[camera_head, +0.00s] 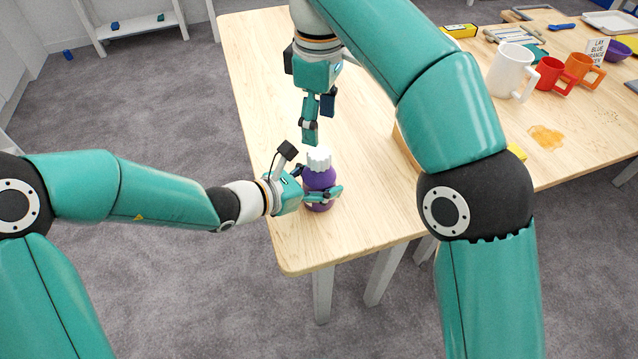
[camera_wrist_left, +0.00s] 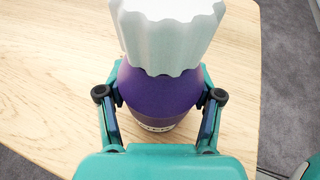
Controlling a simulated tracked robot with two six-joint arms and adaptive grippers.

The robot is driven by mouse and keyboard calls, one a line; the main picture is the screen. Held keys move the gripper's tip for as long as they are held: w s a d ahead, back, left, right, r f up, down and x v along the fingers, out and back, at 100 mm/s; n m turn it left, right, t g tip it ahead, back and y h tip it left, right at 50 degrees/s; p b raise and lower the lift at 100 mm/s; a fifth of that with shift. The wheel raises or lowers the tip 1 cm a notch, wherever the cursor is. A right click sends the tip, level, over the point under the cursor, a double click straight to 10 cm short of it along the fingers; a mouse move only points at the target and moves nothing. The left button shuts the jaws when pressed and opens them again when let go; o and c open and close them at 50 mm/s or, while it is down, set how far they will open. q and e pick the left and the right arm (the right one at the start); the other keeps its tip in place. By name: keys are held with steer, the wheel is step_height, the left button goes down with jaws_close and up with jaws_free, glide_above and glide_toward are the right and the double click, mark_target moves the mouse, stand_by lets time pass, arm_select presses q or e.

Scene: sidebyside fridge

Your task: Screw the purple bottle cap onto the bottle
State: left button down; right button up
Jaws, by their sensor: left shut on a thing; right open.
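A purple bottle (camera_head: 319,179) stands upright near the table's front left corner. A white ridged cap (camera_head: 318,158) sits on its top; whether it is threaded on I cannot tell. The bottle (camera_wrist_left: 160,95) and cap (camera_wrist_left: 168,35) also show in the left wrist view. My left gripper (camera_head: 322,193) is shut on the bottle's body from the left, with one finger on each side in the left wrist view (camera_wrist_left: 160,97). My right gripper (camera_head: 319,119) is open and empty, pointing down above and just behind the cap.
The wooden table (camera_head: 259,62) is clear around the bottle. A white mug (camera_head: 511,71), a red mug (camera_head: 551,75) and an orange mug (camera_head: 580,69) stand at the right. My right arm hides the table's middle.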

mark_target(319, 152)
steer(key=n, duration=0.4)
steer(key=shift+n, duration=0.3)
steer(key=n, duration=1.2)
steer(key=shift+f, duration=0.15)
steer(key=shift+f, duration=3.85)
steer(key=shift+c, duration=0.3)
